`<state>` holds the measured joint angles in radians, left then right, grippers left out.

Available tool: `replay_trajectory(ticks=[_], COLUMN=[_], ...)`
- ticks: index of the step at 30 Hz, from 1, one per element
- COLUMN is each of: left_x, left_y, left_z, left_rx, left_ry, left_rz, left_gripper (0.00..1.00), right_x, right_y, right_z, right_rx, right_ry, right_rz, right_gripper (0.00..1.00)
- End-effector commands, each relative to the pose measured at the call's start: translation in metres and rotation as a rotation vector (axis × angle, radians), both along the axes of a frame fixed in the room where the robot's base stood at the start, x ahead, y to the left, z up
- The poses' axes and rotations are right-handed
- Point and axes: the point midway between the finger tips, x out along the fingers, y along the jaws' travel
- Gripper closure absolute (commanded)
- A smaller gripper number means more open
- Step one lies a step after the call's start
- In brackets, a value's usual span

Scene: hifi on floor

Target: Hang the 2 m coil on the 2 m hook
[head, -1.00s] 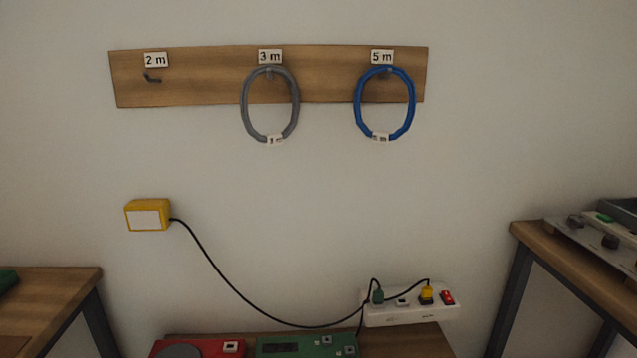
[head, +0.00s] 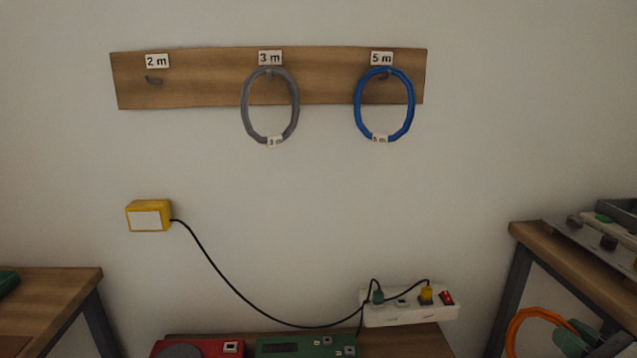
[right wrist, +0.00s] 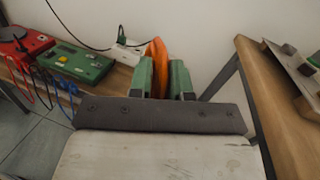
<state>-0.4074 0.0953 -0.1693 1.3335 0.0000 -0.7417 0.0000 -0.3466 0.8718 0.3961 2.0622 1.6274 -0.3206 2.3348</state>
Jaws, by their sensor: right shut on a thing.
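The hook (head: 153,81) under the "2 m" label (head: 157,61) is empty, at the left end of the wooden board (head: 205,80) on the wall. An orange coil (head: 517,322) shows at the lower right of the head view, partly cut off by the frame edge. My right gripper (head: 578,338) is shut on it, low in front of the right table. In the right wrist view the coil (right wrist: 156,68) stands edge-on between the green fingers of the gripper (right wrist: 160,80). No length tag on it can be read. My left gripper is not in view.
A grey coil (head: 246,105) hangs on the 3 m hook and a blue coil (head: 358,105) on the 5 m hook. Below are a yellow box (head: 148,215) with a black cable and a power strip (head: 400,310). Tables stand left and right. The wall before the board is clear.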

Motion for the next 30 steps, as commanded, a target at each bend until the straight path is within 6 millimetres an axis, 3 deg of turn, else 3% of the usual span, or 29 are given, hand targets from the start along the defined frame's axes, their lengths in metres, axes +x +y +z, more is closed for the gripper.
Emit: replay_trajectory(ticks=[6,17,21,30], left_x=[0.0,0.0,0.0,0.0], left_y=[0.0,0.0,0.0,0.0], left_z=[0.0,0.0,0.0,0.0], left_rx=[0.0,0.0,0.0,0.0], left_ry=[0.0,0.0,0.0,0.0], left_rz=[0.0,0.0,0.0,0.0], left_gripper=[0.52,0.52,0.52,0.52], right_x=[-0.014,-0.041,-0.063,-0.098], right_y=[0.05,0.106,0.132,0.159], right_z=[-0.025,-0.059,-0.086,-0.126], right_rx=[-0.001,0.01,0.019,0.009], right_ry=[0.006,0.006,0.009,0.005], right_rz=[0.085,0.102,0.076,0.057], right_gripper=[1.0,1.0,1.0,1.0])
